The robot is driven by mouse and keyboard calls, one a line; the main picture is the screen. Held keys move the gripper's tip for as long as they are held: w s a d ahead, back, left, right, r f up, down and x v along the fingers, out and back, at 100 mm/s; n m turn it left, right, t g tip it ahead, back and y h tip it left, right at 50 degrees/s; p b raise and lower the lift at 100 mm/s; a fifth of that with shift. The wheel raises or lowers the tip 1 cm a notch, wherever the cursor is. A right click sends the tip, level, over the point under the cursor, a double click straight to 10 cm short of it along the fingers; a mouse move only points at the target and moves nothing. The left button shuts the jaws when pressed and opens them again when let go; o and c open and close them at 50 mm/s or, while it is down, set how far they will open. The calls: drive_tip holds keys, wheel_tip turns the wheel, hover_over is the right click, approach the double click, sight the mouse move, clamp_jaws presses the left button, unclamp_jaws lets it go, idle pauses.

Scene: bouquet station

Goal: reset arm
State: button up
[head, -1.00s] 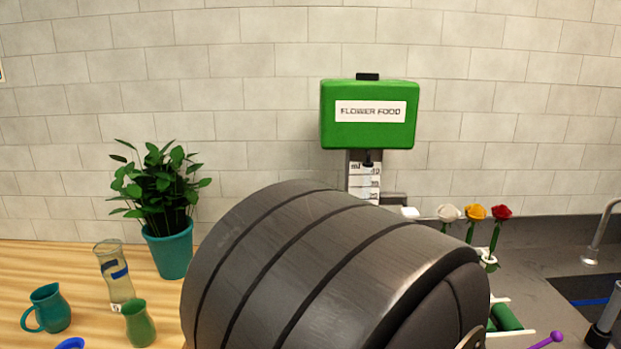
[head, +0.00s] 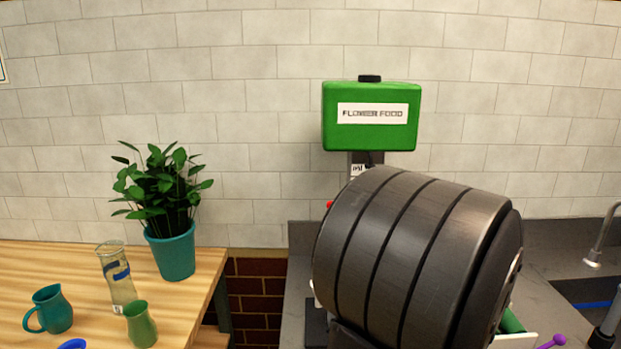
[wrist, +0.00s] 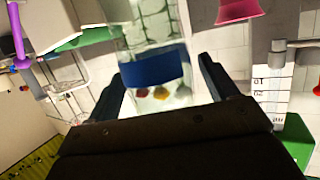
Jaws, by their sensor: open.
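My arm's thick dark link (head: 410,265) fills the lower right middle of the head view and hides my gripper there. In the wrist view my gripper (wrist: 160,85) is open, with one dark finger on each side. A clear glass vessel with a blue band (wrist: 152,70) shows between or just beyond the fingers; I cannot tell whether they touch it. Small red and yellow shapes show through the glass.
A green flower food dispenser (head: 371,116) is on the tiled wall, partly above my arm. The wooden table (head: 75,265) at left holds a plant (head: 172,250), a banded glass vase (head: 118,285), a teal jug (head: 50,310) and a green vase (head: 140,325). A gap separates table and counter.

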drive_tip(key=v, duration=1.2)
drive_tip(key=x, duration=1.2)
drive_tip(key=shift+s+d+r, duration=0.1)
drive_tip(key=shift+s+r, duration=0.1)
drive_tip(key=shift+r, duration=0.65)
drive_tip(key=shift+s+d+r, duration=0.1)
drive_tip(key=shift+s+r, duration=0.05)
drive_tip(key=shift+r, duration=0.75)
drive_tip(key=shift+s+d+r, duration=0.1)
drive_tip(key=shift+s+r, duration=0.1)
drive_tip(key=shift+r, duration=0.65)
drive_tip(key=shift+o, duration=0.2)
